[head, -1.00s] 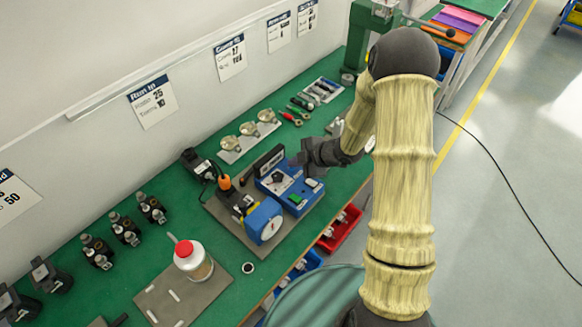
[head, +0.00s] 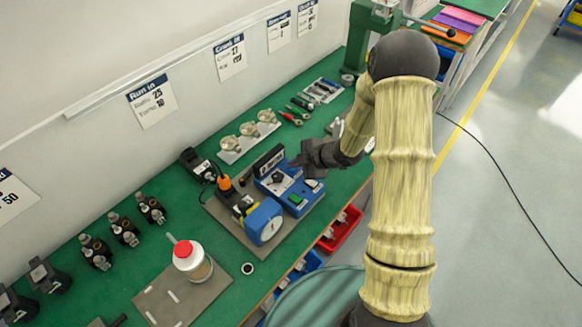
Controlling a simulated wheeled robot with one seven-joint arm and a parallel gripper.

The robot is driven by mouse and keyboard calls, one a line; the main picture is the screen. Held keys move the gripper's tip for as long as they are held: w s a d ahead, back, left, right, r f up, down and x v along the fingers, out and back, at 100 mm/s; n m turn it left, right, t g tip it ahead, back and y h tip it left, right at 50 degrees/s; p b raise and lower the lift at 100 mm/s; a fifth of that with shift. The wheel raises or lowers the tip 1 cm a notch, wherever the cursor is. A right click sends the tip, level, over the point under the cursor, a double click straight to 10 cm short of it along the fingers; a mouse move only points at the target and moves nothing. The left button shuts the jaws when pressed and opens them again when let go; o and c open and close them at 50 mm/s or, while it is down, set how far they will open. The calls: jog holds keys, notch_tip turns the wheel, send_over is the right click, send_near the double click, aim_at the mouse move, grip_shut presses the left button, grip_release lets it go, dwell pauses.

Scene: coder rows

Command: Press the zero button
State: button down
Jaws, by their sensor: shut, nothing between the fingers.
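A blue control box (head: 276,184) with a dark display at its back stands on the green bench. Its top carries a black knob, a green button (head: 297,198) and a pale button (head: 313,184). I cannot read the labels, so I cannot tell which is the zero button. My gripper (head: 299,162) is shut and empty, just above the box's right back part. I cannot tell whether its tip touches the box. My forearm and wrist come in from the right and hide the bench behind them.
A blue dial gauge (head: 264,222) and an orange-topped encoder (head: 228,190) stand left of the box on a grey plate. A red-capped bottle (head: 190,260) stands further left. Red and blue bins (head: 340,230) hang at the bench's front edge.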

aim_at(295, 171)
jog(key=shift+r+p, duration=0.8)
jog(key=shift+r, duration=0.05)
notch_tip(295, 171, up, 5)
jog(key=p, duration=0.4)
dwell(0.8)
